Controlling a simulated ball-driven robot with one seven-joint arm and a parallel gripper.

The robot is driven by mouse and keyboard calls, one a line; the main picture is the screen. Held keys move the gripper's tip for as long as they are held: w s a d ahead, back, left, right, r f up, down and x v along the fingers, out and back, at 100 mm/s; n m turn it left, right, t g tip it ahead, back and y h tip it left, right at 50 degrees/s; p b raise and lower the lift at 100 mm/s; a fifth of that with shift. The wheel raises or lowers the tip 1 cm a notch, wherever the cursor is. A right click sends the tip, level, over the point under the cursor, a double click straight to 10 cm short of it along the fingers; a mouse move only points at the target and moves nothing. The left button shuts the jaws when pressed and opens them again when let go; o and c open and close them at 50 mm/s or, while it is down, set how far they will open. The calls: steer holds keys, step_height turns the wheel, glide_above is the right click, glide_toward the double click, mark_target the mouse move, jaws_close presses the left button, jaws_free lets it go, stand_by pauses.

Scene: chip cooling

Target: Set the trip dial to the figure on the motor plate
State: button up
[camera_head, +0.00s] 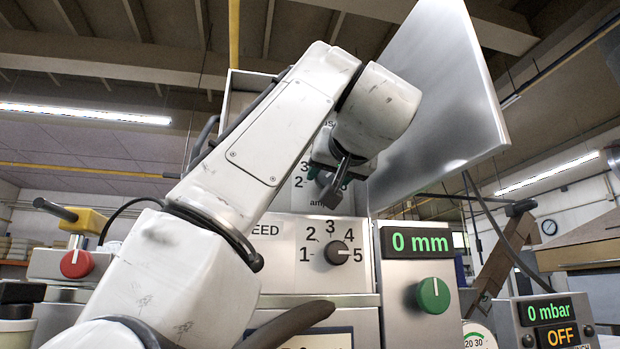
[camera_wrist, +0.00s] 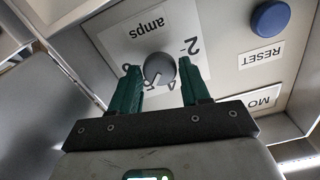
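The trip dial is a round grey knob (camera_wrist: 159,68) on a white "amps" plate (camera_wrist: 150,22), upside down in the wrist view. A pale line on the knob points down-left in that view, near figures that look like 4 and 5; the exact figure is unclear. My gripper (camera_wrist: 159,70) is open, with one green finger on each side of the knob and visible gaps. I cannot tell how deep the fingers reach. In the head view my gripper (camera_head: 335,180) covers most of the amps plate (camera_head: 305,195). A label starting "MO" (camera_wrist: 262,98) is partly hidden; no motor plate figure is readable.
A blue RESET button (camera_wrist: 271,18) is beside the dial. An open metal door (camera_head: 440,100) stands right of my gripper. Below are a speed knob (camera_head: 337,252), a green knob (camera_head: 433,295) under a "0 mm" display (camera_head: 420,243), and a "0 mbar" unit (camera_head: 545,315).

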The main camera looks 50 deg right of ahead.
steer(key=c, duration=0.7)
steer(key=shift+o, duration=0.2)
